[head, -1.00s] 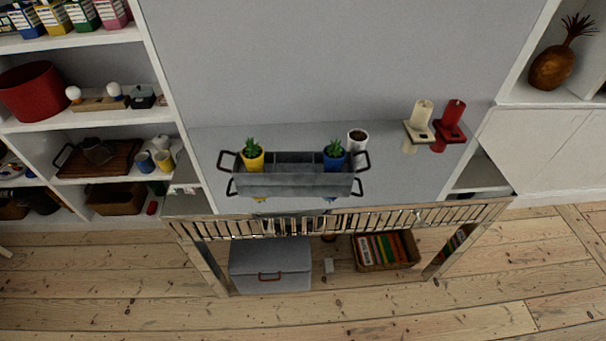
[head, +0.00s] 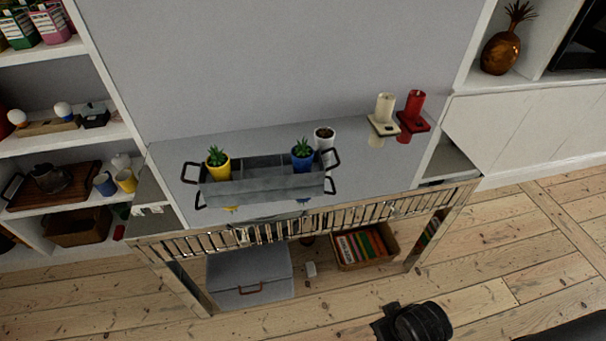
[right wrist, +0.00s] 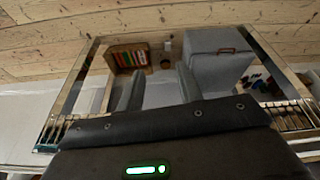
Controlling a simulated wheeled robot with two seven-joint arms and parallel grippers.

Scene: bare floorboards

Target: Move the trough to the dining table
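The trough (head: 262,188) is a grey metal planter with dark handles at both ends. It stands on a mirrored console table (head: 350,172) against the wall. A yellow pot (head: 217,168) and a blue pot (head: 302,160), each with a small green plant, sit in it. In the right wrist view the two fingers of my right gripper (right wrist: 158,85) stand apart with nothing between them. That view looks at the console from another angle, with the trough not visible. A dark part of my right arm shows at the bottom right of the head view. My left gripper is not in view. I see no dining table.
A white pot (head: 324,138) stands right behind the trough. A cream candle (head: 385,107) and a red candle (head: 413,110) are farther right. A grey box (head: 250,275) and a book basket (head: 362,246) sit underneath. Floorboards in front are clear.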

